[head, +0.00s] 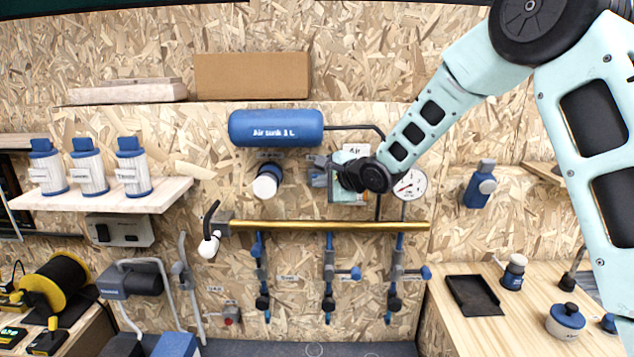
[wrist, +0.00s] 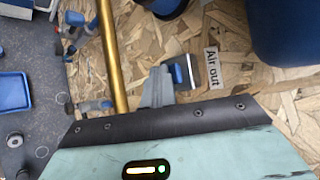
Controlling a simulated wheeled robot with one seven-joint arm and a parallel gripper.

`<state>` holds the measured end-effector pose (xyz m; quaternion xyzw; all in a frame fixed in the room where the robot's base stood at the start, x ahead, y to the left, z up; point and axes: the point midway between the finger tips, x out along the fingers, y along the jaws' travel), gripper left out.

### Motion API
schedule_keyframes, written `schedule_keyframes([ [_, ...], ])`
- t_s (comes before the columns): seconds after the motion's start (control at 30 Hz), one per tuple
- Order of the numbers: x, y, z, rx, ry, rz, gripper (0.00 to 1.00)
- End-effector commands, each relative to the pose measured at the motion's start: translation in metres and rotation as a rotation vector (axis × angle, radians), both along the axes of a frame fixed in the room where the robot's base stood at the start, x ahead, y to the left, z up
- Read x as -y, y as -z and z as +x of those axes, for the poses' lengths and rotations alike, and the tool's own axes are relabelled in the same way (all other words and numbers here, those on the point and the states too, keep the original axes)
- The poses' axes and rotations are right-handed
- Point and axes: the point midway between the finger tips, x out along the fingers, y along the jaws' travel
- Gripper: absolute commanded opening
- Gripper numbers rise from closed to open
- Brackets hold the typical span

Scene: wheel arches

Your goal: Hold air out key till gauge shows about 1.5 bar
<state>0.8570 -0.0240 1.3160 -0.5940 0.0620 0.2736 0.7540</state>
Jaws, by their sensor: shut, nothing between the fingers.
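In the head view my gripper (head: 320,171) is below the right end of the blue air tank (head: 276,128), and the key cannot be made out there. The round white gauge (head: 409,185) is right of my wrist. Its red needle points to the lower left; the scale is too small to read.
A brass rail (head: 330,226) with several hanging blue-handled valves runs below my gripper. A round white-and-blue knob (head: 267,181) is to its left. My forearm crosses close to the gauge. A shelf with bottles (head: 88,170) is at left, and a wooden bench (head: 470,325) at right.

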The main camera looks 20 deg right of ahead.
Motion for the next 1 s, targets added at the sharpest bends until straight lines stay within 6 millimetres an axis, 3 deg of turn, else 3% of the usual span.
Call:
schedule_keyframes([
  [1.0,-0.006,0.000,-0.018,0.000,0.000,0.000,0.00],
])
